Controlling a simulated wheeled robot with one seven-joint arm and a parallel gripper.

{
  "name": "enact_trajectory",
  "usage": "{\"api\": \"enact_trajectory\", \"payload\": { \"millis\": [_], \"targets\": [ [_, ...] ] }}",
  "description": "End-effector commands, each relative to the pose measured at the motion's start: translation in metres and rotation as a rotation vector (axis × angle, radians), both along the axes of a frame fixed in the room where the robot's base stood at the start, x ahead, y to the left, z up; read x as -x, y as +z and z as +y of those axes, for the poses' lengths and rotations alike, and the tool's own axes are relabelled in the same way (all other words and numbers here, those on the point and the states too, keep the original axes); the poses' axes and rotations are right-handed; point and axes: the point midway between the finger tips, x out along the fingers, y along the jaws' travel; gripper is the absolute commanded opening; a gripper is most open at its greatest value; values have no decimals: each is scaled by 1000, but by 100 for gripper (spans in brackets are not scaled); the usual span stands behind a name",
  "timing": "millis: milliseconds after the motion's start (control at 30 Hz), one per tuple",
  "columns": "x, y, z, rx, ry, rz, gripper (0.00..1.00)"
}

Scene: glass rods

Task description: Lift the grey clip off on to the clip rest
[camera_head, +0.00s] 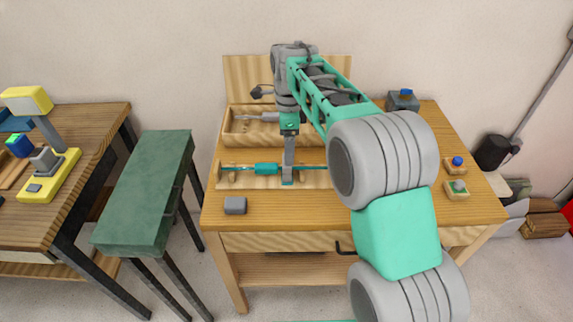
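A teal glass rod (312,168) lies across a low wooden stand (240,181) near the middle of the bench, with a thicker turquoise part (267,169) on its left half. My gripper (288,166) points down over the rod, just right of the turquoise part. A small blue-grey piece (287,179), perhaps the grey clip, shows at the fingertips. The fingers are seen edge-on, so their opening and any hold are unclear. A plain grey block (235,205) sits at the front left of the bench. I cannot tell which item is the clip rest.
A wooden tray (238,133) with a grey tool stands behind the rod. Small wooden blocks with a blue knob (457,161) and a grey knob (459,186) are at right. A dark box (402,100) is at back right. The bench front (300,215) is clear. A green stand (150,190) is at left.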

Motion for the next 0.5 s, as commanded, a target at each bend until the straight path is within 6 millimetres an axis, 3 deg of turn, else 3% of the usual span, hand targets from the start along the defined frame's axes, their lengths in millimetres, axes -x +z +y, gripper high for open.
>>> {"api": "enact_trajectory", "payload": {
  "millis": [500],
  "targets": [
    [-1,-74,5,1,-23,4,82]
  ]
}}
